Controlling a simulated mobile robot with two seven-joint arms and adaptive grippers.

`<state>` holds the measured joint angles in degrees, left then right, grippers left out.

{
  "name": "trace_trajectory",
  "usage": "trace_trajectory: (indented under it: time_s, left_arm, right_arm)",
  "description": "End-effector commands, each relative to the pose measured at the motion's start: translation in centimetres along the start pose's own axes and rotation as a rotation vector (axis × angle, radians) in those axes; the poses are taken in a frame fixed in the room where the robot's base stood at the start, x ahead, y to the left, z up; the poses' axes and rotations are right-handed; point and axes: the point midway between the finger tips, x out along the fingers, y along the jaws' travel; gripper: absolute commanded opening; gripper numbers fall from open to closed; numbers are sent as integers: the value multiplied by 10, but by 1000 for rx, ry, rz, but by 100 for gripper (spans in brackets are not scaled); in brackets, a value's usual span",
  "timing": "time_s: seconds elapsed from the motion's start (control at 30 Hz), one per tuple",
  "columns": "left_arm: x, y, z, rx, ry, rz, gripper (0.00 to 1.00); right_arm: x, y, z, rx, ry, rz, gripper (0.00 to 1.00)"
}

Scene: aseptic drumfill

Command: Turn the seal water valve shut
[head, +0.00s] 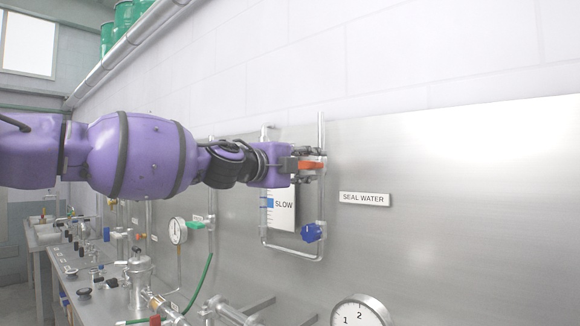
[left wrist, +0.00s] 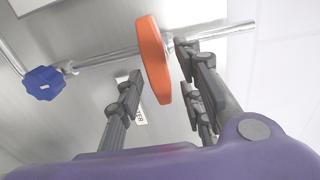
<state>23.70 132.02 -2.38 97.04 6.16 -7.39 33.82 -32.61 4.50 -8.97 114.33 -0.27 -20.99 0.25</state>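The orange valve handle (head: 312,165) sits on the upright pipe left of the SEAL WATER label (head: 364,198). It lies crosswise to the pipe. In the left wrist view the orange handle (left wrist: 153,58) reaches in between the finger pairs of my left gripper (left wrist: 160,92). The fingers are apart, with the handle nearer the right-hand ones; whether any finger touches it I cannot tell. In the head view my left gripper (head: 308,164) is at the handle and partly hides the pipe. My right gripper is not in view.
A blue knob (head: 313,232) is lower on the same pipe loop; it also shows in the left wrist view (left wrist: 43,88). A SLOW plate (head: 284,213) hangs behind the loop. A gauge (head: 360,311) is below. The steel panel right of the label is clear.

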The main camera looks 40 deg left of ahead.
Motion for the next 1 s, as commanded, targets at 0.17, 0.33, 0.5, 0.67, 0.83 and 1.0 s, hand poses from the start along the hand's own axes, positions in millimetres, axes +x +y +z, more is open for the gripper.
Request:
trace_trajectory:
  time_s: [0.17,0.33,0.5,0.67,0.83,1.0]
  left_arm:
    - [-14,-3,-1,0,1,-5,34]
    - [-31,-3,-1,1,2,-5,34]
    - [-49,-3,-1,2,1,-4,34]
    - [-67,-3,-1,1,1,-5,34]
    - [-87,-2,0,-1,0,-5,34]
    - [-105,-2,0,2,0,-3,34]
  right_arm:
    - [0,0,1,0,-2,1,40]
    - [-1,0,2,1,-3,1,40]
    - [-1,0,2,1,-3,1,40]
    - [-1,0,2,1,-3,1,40]
    - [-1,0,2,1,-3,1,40]
    - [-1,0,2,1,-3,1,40]
